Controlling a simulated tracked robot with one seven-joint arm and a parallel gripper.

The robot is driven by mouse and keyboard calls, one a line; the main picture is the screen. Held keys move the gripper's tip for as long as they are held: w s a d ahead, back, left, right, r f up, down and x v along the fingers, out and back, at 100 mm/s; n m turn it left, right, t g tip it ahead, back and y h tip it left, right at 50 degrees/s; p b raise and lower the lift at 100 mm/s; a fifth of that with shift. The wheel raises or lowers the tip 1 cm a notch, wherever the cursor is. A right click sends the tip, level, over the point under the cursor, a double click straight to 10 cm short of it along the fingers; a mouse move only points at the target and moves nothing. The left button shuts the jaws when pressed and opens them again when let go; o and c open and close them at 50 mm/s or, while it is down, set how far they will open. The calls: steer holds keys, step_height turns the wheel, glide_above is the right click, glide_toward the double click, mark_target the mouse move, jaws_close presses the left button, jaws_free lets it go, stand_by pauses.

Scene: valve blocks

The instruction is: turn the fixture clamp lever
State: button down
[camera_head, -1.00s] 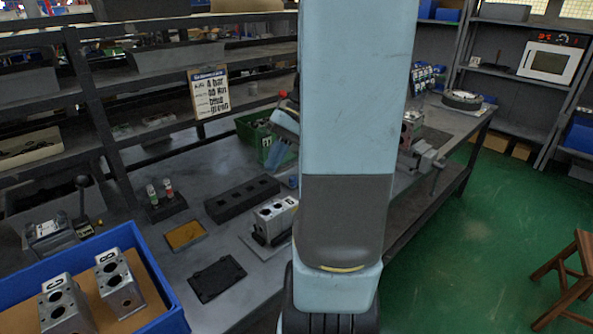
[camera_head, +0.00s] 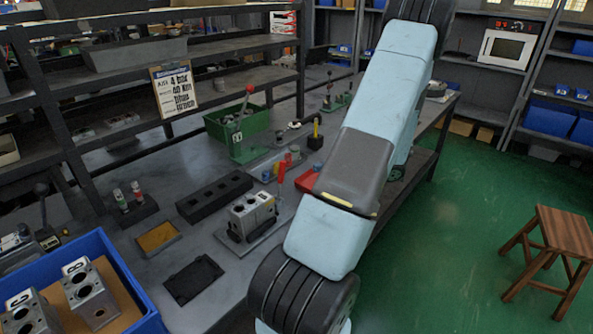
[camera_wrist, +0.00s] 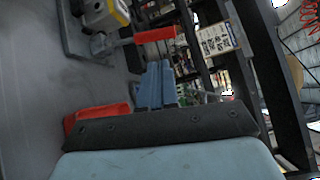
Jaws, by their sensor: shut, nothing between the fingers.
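The fixture clamp lever (camera_head: 281,172) has a red handle and stands up beside the valve block (camera_head: 252,210) on its fixture plate (camera_head: 262,238) in the head view. The lever's red handle (camera_wrist: 156,35) also shows in the wrist view, lying across the picture beside the metal block (camera_wrist: 103,14). My gripper (camera_wrist: 156,66) shows as blue fingers in the wrist view, shut and empty, just below the handle in the picture. I cannot tell whether they touch it. In the head view my gripper is out of sight and my arm crosses the bench to the right of the fixture.
A red tray (camera_head: 307,181) is right of the lever. A black holed rack (camera_head: 214,196) is to the left. A blue crate (camera_head: 130,290) is at front left, a wooden stool (camera_head: 553,240) at right.

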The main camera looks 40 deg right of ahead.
mark_target(281, 179)
steer(key=s+d+f+m+t+h, duration=0.1)
steer(key=s+d+f+m+t, duration=0.1)
steer(key=s+d+f+t, duration=0.15)
steer(key=s+a+x, duration=0.1)
steer(key=x, duration=1.2)
steer(key=shift+s+a+r, duration=0.2)
steer(key=shift+a+r, duration=0.15)
